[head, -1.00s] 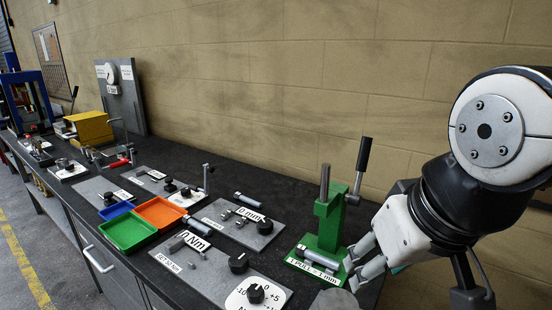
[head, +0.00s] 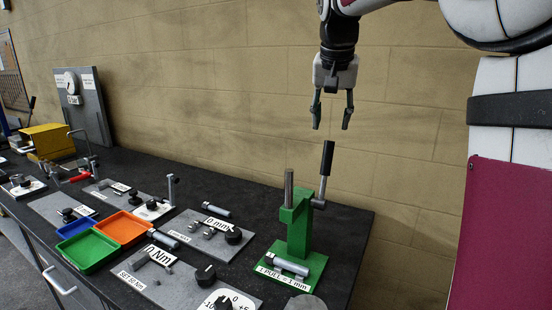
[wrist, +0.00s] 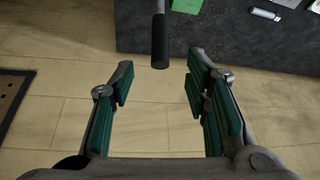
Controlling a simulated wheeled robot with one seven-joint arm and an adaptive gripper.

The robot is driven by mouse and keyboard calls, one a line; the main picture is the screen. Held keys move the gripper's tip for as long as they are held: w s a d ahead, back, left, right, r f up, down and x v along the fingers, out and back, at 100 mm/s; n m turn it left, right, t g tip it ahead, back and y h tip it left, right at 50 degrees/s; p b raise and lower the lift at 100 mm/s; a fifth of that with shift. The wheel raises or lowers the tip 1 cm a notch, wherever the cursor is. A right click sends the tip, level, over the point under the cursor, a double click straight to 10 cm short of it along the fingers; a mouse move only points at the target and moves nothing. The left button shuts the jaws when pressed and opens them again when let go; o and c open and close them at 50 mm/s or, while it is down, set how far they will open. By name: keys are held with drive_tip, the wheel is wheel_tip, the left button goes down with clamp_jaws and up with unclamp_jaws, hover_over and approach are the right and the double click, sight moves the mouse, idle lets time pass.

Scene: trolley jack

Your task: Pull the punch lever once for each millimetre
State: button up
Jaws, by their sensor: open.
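The green punch press (head: 299,225) stands on its green base at the right end of the bench, with a label reading "1 PULL = 1 mm". Its lever (head: 326,170) has a black grip and stands almost upright, leaning slightly right. A grey cylinder lies on the base (head: 314,264). My gripper (head: 331,122) is open and empty, pointing down above the lever, apart from it. In the wrist view the black lever grip (wrist: 160,45) shows beyond and between the open fingers (wrist: 158,88), with green pads on both fingers.
Left of the press lie plates with knobs (head: 233,236) and "0 mm" and "0 Nm" labels. Orange (head: 122,228), green (head: 91,251) and blue (head: 80,226) trays sit further left. A grey gauge panel (head: 87,100) stands at the back. The wall is close behind the bench.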

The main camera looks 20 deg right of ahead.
sight(328, 153)
drive_tip(key=p+x, duration=0.1)
drive_tip(key=x, duration=1.2)
drive_tip(key=shift+f, duration=0.25)
clamp_jaws()
